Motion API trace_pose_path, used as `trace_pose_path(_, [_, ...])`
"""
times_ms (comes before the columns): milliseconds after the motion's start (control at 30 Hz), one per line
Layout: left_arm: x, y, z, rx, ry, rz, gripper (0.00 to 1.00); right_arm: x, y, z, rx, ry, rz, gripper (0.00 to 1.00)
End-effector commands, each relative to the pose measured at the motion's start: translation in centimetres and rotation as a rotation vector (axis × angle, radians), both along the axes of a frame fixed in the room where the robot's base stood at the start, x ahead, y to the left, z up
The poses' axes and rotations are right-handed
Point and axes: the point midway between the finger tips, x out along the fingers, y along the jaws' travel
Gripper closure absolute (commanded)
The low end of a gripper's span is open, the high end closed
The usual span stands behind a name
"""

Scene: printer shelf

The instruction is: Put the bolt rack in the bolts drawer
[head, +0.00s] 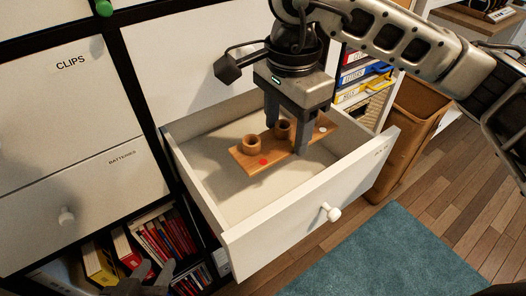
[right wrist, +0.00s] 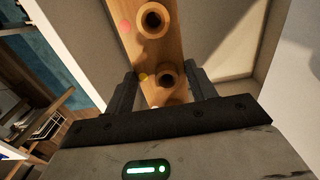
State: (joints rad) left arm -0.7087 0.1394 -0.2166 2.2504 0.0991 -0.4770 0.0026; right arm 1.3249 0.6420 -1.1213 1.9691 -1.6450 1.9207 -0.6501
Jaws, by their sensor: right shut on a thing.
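The bolt rack (head: 249,158) is a wooden board with round wooden cups and coloured dots, one of them red. It is inside the outline of the open white drawer (head: 290,218), over the pale drawer floor. Whether it touches the floor is hard to tell. My right gripper (head: 287,135) comes down from above and is shut on the rack across its width. The right wrist view shows the rack (right wrist: 135,45) between the fingers (right wrist: 163,92). My left gripper (head: 152,278) is low at the bottom left, away from the drawer, its fingers apart and empty.
Closed drawers labelled CLIPS (head: 65,105) and BATTERIES (head: 75,185) are at the left. Books (head: 165,240) stand on a shelf below. Coloured binders (head: 360,75) and a brown bin (head: 413,115) are to the right. A teal rug (head: 390,255) lies in front.

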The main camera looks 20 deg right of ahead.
Motion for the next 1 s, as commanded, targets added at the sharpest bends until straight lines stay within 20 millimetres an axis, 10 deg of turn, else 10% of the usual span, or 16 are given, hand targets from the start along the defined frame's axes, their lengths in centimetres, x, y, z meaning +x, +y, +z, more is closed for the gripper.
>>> trace_pose_path(400, [-0.3,-0.1,-0.6,0.001,0.006,-0.002,0.64,-0.1,0.0,-10.5,0.0,0.003,0.0,0.68])
trace_pose_path(1000, [-0.2,-0.1,-0.1,0.0,0.009,-0.002,0.64,3.8,1.4,-12.3,0.001,0.001,0.0,0.68])
